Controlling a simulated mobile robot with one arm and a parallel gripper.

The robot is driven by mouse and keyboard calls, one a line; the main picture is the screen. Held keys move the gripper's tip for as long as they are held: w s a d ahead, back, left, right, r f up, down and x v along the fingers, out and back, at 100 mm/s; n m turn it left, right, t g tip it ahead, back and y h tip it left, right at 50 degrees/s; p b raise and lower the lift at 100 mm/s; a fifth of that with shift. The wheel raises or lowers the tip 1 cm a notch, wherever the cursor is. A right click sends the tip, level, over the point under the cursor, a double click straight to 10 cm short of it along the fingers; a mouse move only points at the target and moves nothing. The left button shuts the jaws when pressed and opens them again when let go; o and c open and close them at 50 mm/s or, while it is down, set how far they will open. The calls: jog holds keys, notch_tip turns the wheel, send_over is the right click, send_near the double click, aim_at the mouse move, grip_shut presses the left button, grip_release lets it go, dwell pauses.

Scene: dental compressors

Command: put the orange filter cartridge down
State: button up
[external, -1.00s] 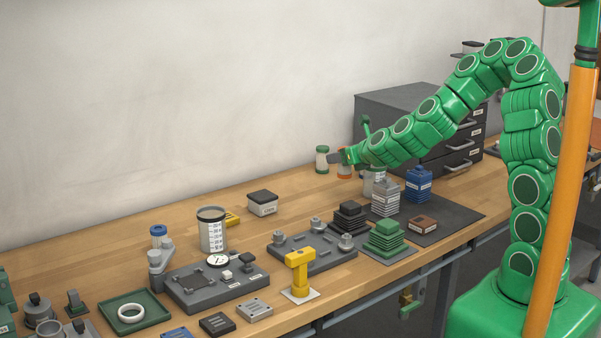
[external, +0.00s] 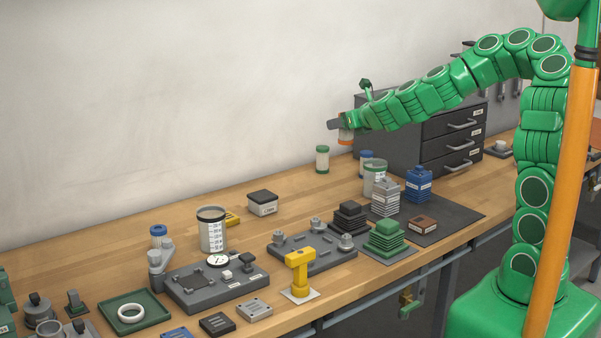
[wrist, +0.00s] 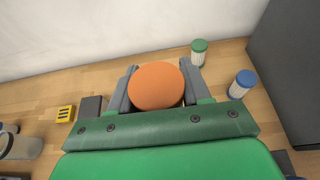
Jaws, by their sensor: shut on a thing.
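The orange filter cartridge (external: 346,137) is held in my gripper (external: 342,125), lifted above the back of the workbench. In the wrist view its round orange top (wrist: 156,86) sits between the two grey fingers of my gripper (wrist: 156,88). The fingers are shut on it. The cartridge's lower part is hidden in the wrist view. In the external view it hangs about upright, clear of the bench top (external: 320,200).
A green-capped cartridge (external: 322,159) and a blue-capped cartridge (external: 366,160) stand below on the bench. A clear jar (external: 375,178) is in front of the blue one. The grey drawer cabinet (external: 440,140) stands to the right.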

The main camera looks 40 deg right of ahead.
notch_tip(320, 180, up, 2)
jog(key=s+d+f+n+g+y, duration=0.1)
jog(key=s+d+f+n+y, duration=0.3)
jog(key=s+d, duration=0.4)
jog(key=shift+s+d+f+y, duration=0.25)
jog(key=shift+d+y, duration=0.25)
jog(key=shift+d, duration=1.25)
jog(key=shift+s+d+n, duration=0.25)
jog(key=shift+s+n, duration=0.15)
jog(key=s+d+r+n+g+y, duration=0.1)
jog(key=s+d+r+n+y, duration=0.15)
jog(key=s, duration=0.45)
jog(key=s+d+r+n+g+y, duration=0.2)
jog(key=s+d, duration=0.2)
jog(key=s, duration=0.4)
send_over(441, 208)
jog(key=shift+d+f, duration=0.15)
jog(key=shift+f, duration=9.4)
jog(key=shift+f, duration=0.15)
